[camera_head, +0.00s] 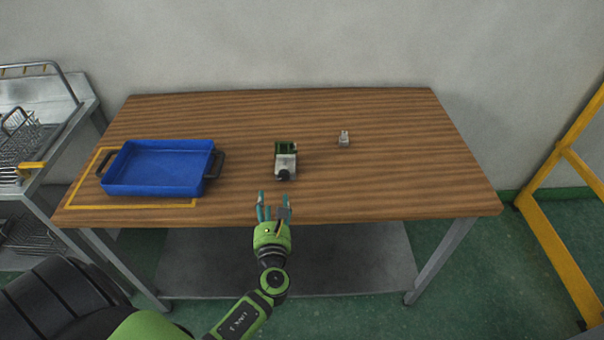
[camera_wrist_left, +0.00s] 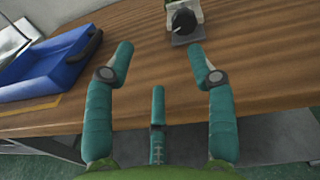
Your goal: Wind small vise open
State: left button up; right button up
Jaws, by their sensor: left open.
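The small vise (camera_head: 285,161) stands on the wooden table, right of the blue tray. Its body is green and light grey, with a dark round knob (camera_head: 284,174) on the side facing me. The vise also shows at the top of the left wrist view (camera_wrist_left: 186,32), partly cut off, with its black knob (camera_wrist_left: 183,20) facing the gripper. My left gripper (camera_head: 273,203) is at the table's front edge, just in front of the vise and apart from it. Its teal fingers are spread and empty, also in the left wrist view (camera_wrist_left: 160,75). My right gripper is not in view.
A blue tray (camera_head: 112,187) with dark handles sits at the left inside a yellow outline. A small light grey part (camera_head: 343,139) stands right of the vise. The table's right side (camera_head: 420,170) is clear. A metal rack stands at far left, a yellow frame at far right.

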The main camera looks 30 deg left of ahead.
aim_at(284, 177)
pick_arm(q)
jog(key=m, duration=0.1)
jog(key=w+d+m+t+h, duration=0.1)
jog(key=m, duration=0.2)
jog(key=shift+w+d+r, duration=0.15)
jog(key=shift+w+d, duration=0.1)
jog(key=shift+d, duration=0.05)
jog(key=shift+m, duration=0.3)
jog(key=x, duration=0.3)
jog(key=p+x, duration=0.1)
jog(key=x, duration=0.3)
jog(key=shift+w+d, duration=0.2)
grip_shut()
